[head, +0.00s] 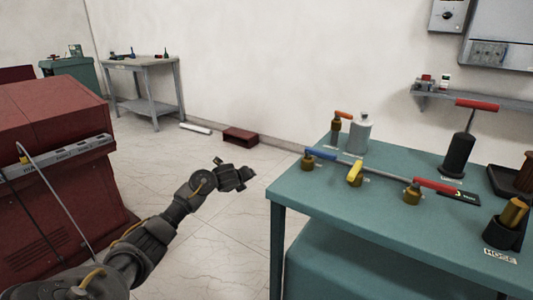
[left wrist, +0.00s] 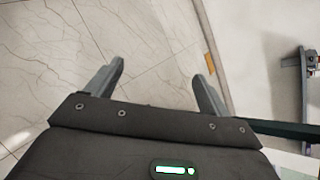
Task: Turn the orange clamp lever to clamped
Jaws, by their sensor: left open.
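A small orange lever (head: 343,114) sits on a brass fitting (head: 336,127) at the back left of the green table (head: 330,205). It points to the right, towards a white-grey bottle close beside it; the picture is too small to tell its clamp state. My right gripper is not in view.
On the green table are a pipe with blue (head: 320,154), yellow (head: 355,172) and red (head: 437,186) handles, the bottle (head: 360,133), a black pump (head: 458,155) and a hose holder (head: 503,233). A red cabinet (head: 50,130) stands left.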

